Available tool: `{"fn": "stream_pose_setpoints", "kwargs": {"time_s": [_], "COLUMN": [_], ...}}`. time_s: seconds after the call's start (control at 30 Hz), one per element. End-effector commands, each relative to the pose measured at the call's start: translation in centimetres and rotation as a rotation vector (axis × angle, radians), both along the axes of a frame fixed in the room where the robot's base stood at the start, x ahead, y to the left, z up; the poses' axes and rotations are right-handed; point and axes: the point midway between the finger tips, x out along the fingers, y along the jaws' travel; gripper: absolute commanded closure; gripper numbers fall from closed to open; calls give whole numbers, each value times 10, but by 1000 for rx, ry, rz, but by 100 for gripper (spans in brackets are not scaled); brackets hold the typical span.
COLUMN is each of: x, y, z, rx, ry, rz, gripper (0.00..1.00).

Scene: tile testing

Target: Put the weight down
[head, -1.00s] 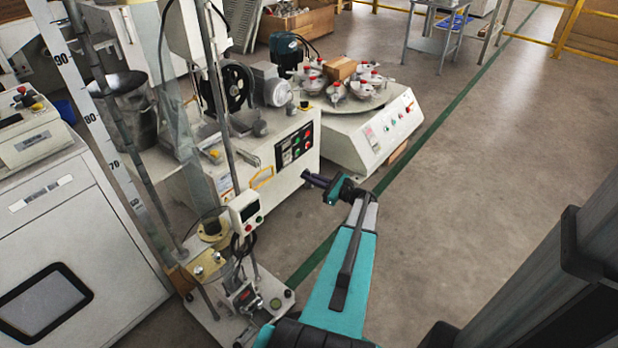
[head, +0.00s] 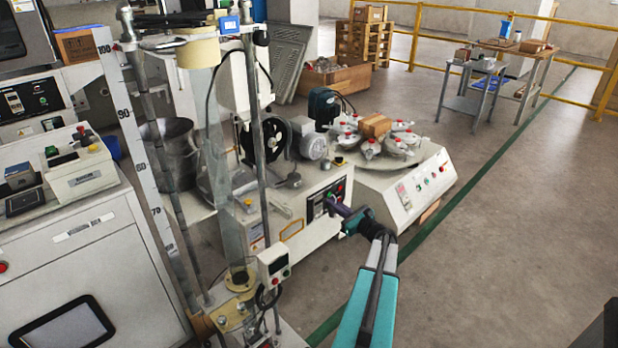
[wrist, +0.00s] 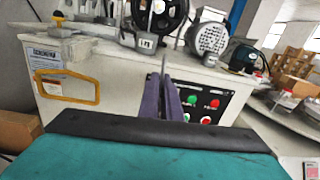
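My gripper (head: 338,209) has purple fingers and reaches out in front of the white machine's control panel in the head view. In the wrist view the fingers (wrist: 164,90) lie close together, and no weight shows between them. I cannot make out for certain which thing is the weight. A small grey block (wrist: 146,42) sits on top of the white machine (wrist: 110,80), beyond the fingers. The drop tester with a tall ruler (head: 140,150) and a clear tube stands at the left, with a beige cylinder (head: 197,50) at its top.
A round turntable machine (head: 400,185) with several red-capped pots stands behind to the right of my gripper. A grey cabinet (head: 90,270) is at the left. Open floor (head: 500,250) lies to the right, with small tables (head: 475,95) and yellow railings at the back.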

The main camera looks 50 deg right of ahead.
Motion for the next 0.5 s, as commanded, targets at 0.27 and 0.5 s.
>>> {"fn": "stream_pose_setpoints", "kwargs": {"time_s": [0.27, 0.5], "x": [41, 66], "y": [25, 40], "z": [84, 117], "rx": [19, 42], "ry": [-8, -11], "rz": [30, 67], "gripper": [100, 100]}}
